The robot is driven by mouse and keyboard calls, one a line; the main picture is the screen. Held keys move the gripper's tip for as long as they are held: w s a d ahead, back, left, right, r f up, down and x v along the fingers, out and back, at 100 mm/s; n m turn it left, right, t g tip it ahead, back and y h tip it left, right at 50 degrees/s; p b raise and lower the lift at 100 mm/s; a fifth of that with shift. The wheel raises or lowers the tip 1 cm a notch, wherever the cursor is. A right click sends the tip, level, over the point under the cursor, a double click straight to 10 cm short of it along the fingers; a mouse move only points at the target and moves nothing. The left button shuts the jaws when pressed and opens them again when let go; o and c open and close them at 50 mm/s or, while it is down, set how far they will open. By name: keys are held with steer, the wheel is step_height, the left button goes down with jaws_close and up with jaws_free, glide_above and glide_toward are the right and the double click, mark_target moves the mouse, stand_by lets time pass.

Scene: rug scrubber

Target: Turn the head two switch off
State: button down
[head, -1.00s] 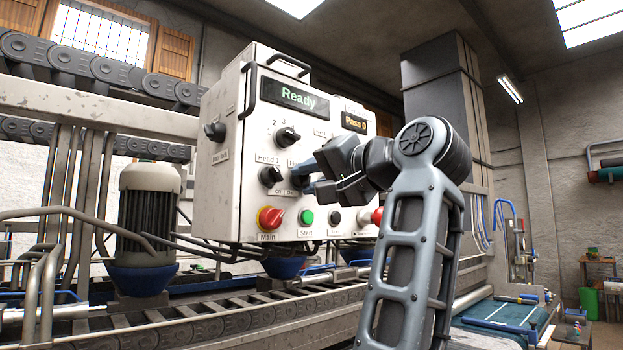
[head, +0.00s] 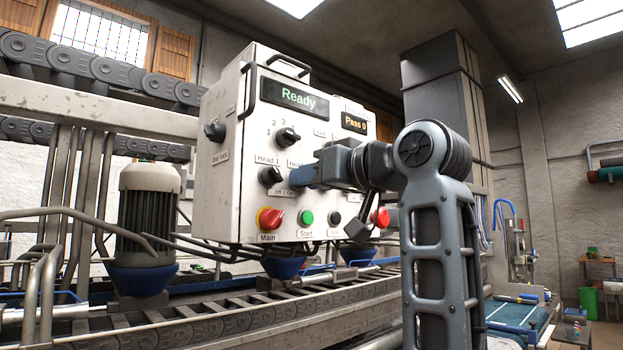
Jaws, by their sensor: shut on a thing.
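The white control box (head: 224,190) stands at the centre of the head view, with a screen (head: 295,95) reading "Ready". The Head 1 switch (head: 270,176) is a black knob on its front. The "Head" label to its right is partly covered, and the head two switch beneath it is hidden behind my gripper. My gripper (head: 297,178) points left at the panel, its fingertips at the place of that hidden switch. It is shut on the switch, though the fingers' hold is not clearly visible. The off/on label shows just below the tips.
A black selector knob (head: 288,137) sits just above my gripper. The red Main knob (head: 271,219), green Start button (head: 306,217), a dark button (head: 334,218) and a red button (head: 381,218) line the panel's lower edge. A small "Pass 0" screen (head: 354,123) is at upper right.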

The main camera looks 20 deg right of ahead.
steer(key=shift+n, duration=0.5)
steer(key=c, duration=0.8)
jaws_free()
steer(key=shift+c, duration=0.2)
steer(key=b+v, duration=0.1)
steer(key=v, duration=0.6)
steer(key=shift+s+d+b, duration=0.15)
steer(key=shift+s+b, duration=0.2)
